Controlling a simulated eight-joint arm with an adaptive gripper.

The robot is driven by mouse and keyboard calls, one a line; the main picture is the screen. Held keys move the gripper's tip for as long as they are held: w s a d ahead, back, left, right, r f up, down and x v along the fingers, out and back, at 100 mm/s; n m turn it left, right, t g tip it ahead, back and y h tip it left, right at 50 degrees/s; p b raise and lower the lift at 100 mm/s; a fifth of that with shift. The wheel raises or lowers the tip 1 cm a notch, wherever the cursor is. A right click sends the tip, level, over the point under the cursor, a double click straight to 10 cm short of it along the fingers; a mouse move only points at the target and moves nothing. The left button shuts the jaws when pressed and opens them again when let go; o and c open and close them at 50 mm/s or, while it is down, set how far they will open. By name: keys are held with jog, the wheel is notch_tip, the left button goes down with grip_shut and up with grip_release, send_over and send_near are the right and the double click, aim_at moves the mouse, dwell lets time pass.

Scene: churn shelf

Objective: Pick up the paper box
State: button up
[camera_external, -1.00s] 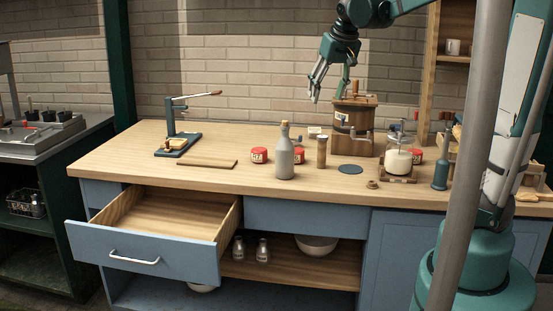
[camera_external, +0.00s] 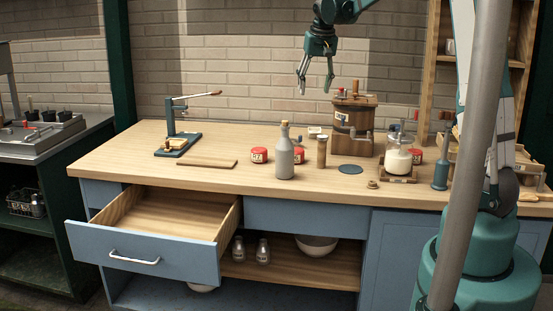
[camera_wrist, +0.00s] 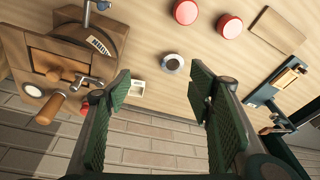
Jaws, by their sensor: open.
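A small white box (camera_external: 314,131), which I take to be the paper box, sits near the back edge of the wooden worktop, left of the wooden churn. The box also shows in the wrist view (camera_wrist: 138,89), close to the left fingertip in the picture, with a darker patch on its top. My gripper (camera_external: 315,90) hangs in the air above the back of the worktop, fingers pointing down and apart. In the wrist view my gripper (camera_wrist: 160,76) is open, with nothing between its green ribbed pads. The box is below the fingers, not touched.
The wooden churn (camera_external: 356,125) with its crank stands right of the box. A grey corked bottle (camera_external: 285,158) and red-lidded tins (camera_external: 259,155) stand in front. A brick wall (camera_external: 260,70) rises behind. A lever press (camera_external: 178,135) is at left; the drawer (camera_external: 165,215) is open.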

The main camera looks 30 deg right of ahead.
jog(key=w+d+f+m+g+p, duration=0.1)
jog(key=w+d+f, duration=0.2)
jog(key=w, duration=0.2)
jog(key=w+d+f+p, duration=0.2)
jog(key=w+d+f, duration=0.1)
jog(key=w+d, duration=0.15)
jog(key=m+g+p, duration=0.2)
jog(key=p, duration=0.1)
send_near(318, 132)
jog(key=shift+w+d+f, duration=0.35)
jog(key=shift+d+f, duration=0.1)
jog(key=shift+d, duration=0.1)
jog(key=shift+f, duration=0.1)
jog(key=shift+f, duration=1.2)
jog(key=shift+f, duration=0.1)
jog(key=shift+w+d+f, duration=0.1)
jog(key=shift+f, duration=1.15)
jog(key=shift+w+d+f, duration=0.1)
jog(key=shift+f, duration=1.2)
